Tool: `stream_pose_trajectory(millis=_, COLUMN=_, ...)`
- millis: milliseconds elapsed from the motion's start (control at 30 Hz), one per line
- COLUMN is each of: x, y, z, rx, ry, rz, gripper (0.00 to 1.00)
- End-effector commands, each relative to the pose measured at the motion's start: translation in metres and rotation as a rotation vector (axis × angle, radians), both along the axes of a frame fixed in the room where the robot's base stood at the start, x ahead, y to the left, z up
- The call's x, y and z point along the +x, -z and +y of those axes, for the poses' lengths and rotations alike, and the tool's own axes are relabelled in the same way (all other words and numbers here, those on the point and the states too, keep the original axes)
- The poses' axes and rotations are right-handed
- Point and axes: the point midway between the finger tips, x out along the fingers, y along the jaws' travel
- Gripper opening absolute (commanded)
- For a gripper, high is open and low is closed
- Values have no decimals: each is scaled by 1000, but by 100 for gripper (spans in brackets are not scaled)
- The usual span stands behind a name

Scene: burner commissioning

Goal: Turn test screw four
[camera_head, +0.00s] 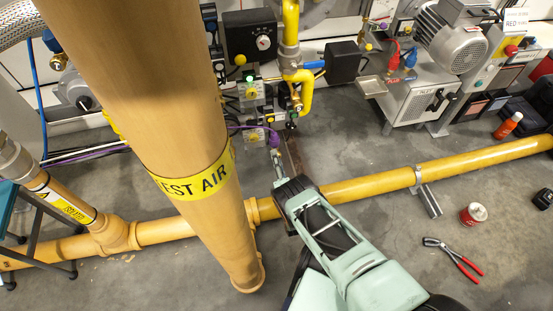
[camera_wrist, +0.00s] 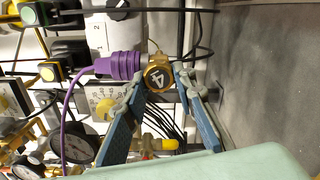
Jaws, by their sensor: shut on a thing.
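Test screw four (camera_wrist: 158,76) is a round brass knob marked with a 4 in the wrist view. The 4 appears turned on its side. My gripper (camera_wrist: 160,82) has its two blue fingers on either side of the knob, with the grey tips closed against it. In the head view my gripper (camera_head: 275,158) reaches up to the valve assembly below a purple connector (camera_head: 273,139). The screw itself is too small or hidden there to make out.
The purple connector (camera_wrist: 118,65) with its cable sits right beside the screw. Dial gauges (camera_wrist: 78,145) and thin black wires are close by. A yellow pipe (camera_head: 350,187) crosses below my arm, and a thick "TEST AIR" pipe (camera_head: 150,90) stands to the left. Pliers (camera_head: 455,258) lie on the floor.

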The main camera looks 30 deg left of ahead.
Motion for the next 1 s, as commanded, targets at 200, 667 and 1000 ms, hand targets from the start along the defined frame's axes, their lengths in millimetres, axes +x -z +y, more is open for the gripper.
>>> stream_pose_trajectory(millis=200, x=1, y=-1, z=1, rx=-74, ry=0, rz=-66, gripper=0)
stream_pose_trajectory(millis=667, x=2, y=-1, z=0, rx=-115, ry=1, rz=-100, gripper=0)
stream_pose_trajectory(millis=1000, x=2, y=-1, z=0, rx=-114, ry=1, rz=-99, gripper=40)
